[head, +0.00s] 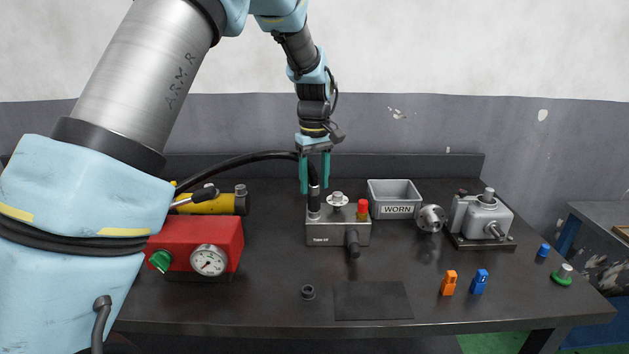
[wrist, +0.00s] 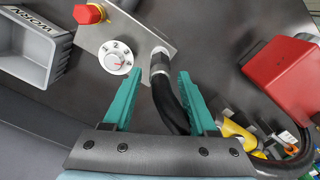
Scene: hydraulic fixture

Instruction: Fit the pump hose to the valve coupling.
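The black pump hose (head: 240,159) arcs from behind the yellow pump (head: 208,204) to the grey valve block (head: 322,235). Its metal end (wrist: 159,62) stands upright at the block's left end, over the coupling. The coupling is hidden under it, and I cannot tell whether it is fully seated. The block carries a numbered dial (wrist: 119,58), a red cap (wrist: 88,14) and a black handle (head: 353,242). My gripper (head: 314,190) is above the block with its teal fingers apart. In the wrist view, the hose passes between the open fingers (wrist: 158,80), with a clear gap on the left.
A red gauge box (head: 200,240) stands left, and a grey WORN bin (head: 395,192) behind right. A round metal part (head: 431,218) and a vise-like fixture (head: 482,220) are farther right. A black ring (head: 308,292), dark mat (head: 372,300), orange clip (head: 449,283) and blue clip (head: 479,281) lie in front.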

